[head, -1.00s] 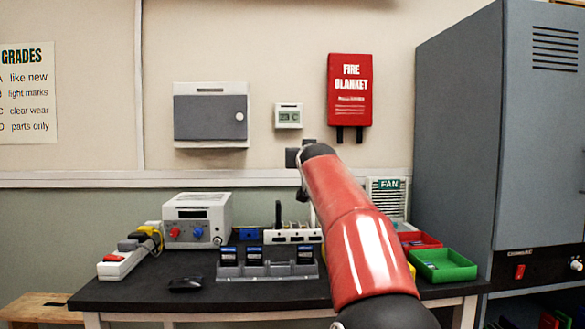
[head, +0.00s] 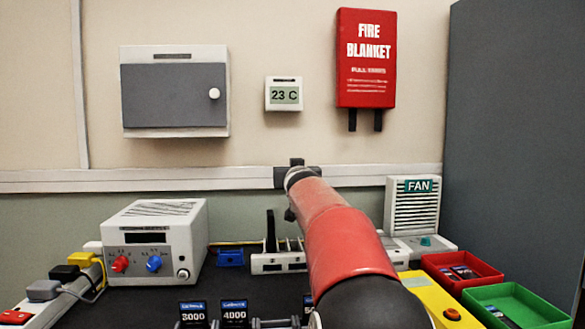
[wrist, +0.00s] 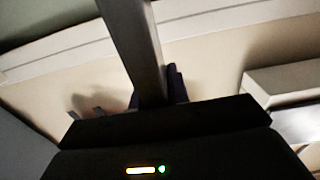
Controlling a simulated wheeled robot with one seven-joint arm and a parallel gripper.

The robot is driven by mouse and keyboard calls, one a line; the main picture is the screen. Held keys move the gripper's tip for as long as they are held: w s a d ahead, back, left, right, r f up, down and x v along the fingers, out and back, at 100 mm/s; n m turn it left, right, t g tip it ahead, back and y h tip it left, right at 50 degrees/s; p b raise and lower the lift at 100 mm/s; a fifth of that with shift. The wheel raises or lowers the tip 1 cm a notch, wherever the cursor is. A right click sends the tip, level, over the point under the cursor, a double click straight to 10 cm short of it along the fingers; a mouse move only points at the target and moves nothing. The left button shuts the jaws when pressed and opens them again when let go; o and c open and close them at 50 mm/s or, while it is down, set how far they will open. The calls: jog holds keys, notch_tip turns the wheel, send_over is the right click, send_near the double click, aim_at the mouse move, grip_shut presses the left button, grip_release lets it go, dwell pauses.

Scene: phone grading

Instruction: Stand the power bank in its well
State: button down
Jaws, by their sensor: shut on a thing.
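My gripper (head: 291,176) is raised at the far end of my red arm, in front of the wall. Its fingertips are mostly hidden in the head view. In the wrist view a grey finger crosses a dark blue piece (wrist: 175,84), which looks like the held power bank; most of it is hidden. Power banks labelled 3000 (head: 193,314) and 4000 (head: 234,312) stand upright in the grey rack (head: 270,323) at the bottom edge of the head view. Another bank (head: 308,303) is partly hidden by my arm. The rack's wells are mostly cut off.
A power supply (head: 155,240) and power strip (head: 40,305) stand at left. A white slotted holder (head: 278,263) is behind the rack. A yellow box (head: 432,298), red tray (head: 462,270), green tray (head: 515,304) and fan (head: 412,208) are at right. A tall grey cabinet (head: 515,130) bounds the right.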

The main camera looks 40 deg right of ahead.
notch_tip(320, 180, down, 5)
jog(key=shift+f+b, duration=0.2)
jog(key=shift+b, duration=0.55)
jog(key=shift+f+b, duration=0.8)
jog(key=shift+b, duration=0.05)
jog(key=shift+s+a+f, duration=0.1)
jog(key=shift+s+f, duration=0.05)
dwell(0.3)
jog(key=shift+f+b, duration=1.65)
jog(key=shift+f, duration=0.35)
jog(key=shift+f, duration=0.2)
jog(key=c, duration=1.3)
grip_release()
jog(key=shift+o, duration=0.2)
jog(key=shift+s, duration=0.1)
